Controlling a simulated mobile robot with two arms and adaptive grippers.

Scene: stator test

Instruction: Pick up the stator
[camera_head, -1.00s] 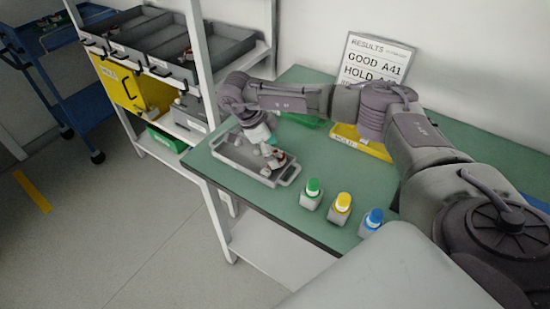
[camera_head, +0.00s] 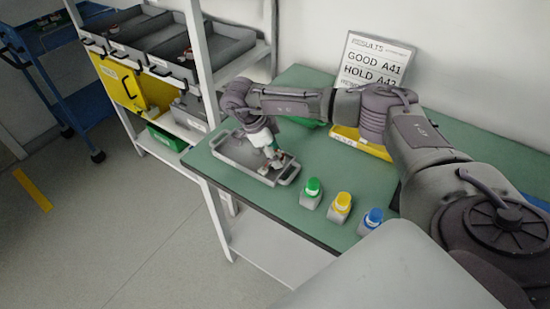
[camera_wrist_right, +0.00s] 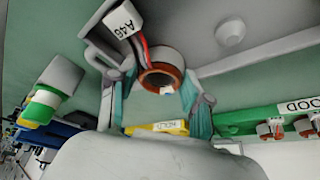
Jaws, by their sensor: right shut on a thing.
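The stator (camera_wrist_right: 162,76) shows in the right wrist view as a ring with copper-coloured windings, dark and red leads and a white tag (camera_wrist_right: 124,20). In the head view the stator (camera_head: 281,161) is small and partly covered by my right gripper (camera_head: 272,153). The right gripper also shows in the right wrist view (camera_wrist_right: 154,92), with its teal fingers on both sides of the stator, shut on it. The stator is at the grey tray (camera_head: 236,160); I cannot tell whether it touches the tray floor. My left gripper is not in view.
Bottles with green (camera_head: 312,186), yellow (camera_head: 343,200) and blue (camera_head: 374,216) caps stand right of the tray. A yellow bin (camera_head: 358,143) and a green bin (camera_wrist_right: 240,120) are at the back, the green one holding parts. A shelf rack (camera_head: 205,85) stands left.

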